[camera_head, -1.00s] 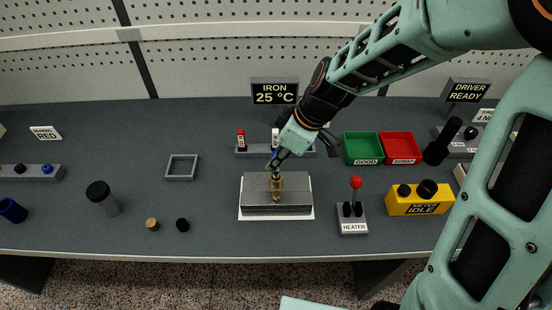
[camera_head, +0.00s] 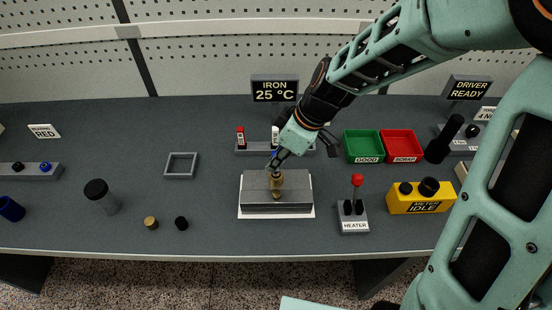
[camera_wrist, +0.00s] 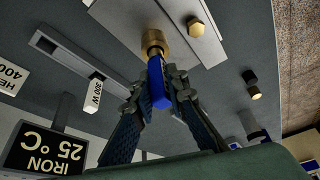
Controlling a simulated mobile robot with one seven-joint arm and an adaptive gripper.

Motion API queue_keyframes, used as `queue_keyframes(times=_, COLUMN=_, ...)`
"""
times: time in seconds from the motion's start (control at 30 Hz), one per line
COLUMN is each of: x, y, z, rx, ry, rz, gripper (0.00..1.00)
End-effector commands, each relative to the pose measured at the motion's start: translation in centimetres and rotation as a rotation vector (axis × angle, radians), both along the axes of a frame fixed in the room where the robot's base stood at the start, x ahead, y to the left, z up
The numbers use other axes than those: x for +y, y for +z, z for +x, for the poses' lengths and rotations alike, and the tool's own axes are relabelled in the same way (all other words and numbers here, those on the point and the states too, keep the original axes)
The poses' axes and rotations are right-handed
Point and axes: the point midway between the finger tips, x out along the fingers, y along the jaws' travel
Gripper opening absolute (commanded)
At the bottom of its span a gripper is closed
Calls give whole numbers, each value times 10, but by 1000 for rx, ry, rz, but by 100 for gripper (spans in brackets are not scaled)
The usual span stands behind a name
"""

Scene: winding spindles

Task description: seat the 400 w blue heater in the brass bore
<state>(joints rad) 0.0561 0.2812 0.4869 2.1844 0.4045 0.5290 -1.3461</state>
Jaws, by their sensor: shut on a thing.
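The blue heater (camera_wrist: 158,84) is a slim blue stick between the fingers of my gripper (camera_wrist: 160,94) in the wrist view. My gripper (camera_head: 277,157) is shut on it just above the brass piece in the head view. The brass piece with the bore (camera_head: 277,180) stands on a grey block (camera_head: 300,190); it also shows in the wrist view (camera_wrist: 154,40). The heater's far end meets the brass top and lines up roughly with it. The bore's mouth is hidden, so I cannot tell whether the end is inside.
A rack with labelled sticks (camera_head: 241,148) stands just behind the block. The heater switch box (camera_head: 353,222) is to the right, with the yellow meter (camera_head: 420,204) beyond it. Green (camera_head: 363,146) and red (camera_head: 402,146) trays lie behind. The bench just left of the block is clear.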

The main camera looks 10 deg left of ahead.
Motion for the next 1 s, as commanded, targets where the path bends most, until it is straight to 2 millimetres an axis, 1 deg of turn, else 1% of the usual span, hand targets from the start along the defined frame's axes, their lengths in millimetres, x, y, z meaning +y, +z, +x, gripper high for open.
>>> queue_keyframes(times=1.0, x=0, y=-11, z=0, rx=0, ry=0, rz=0, gripper=0)
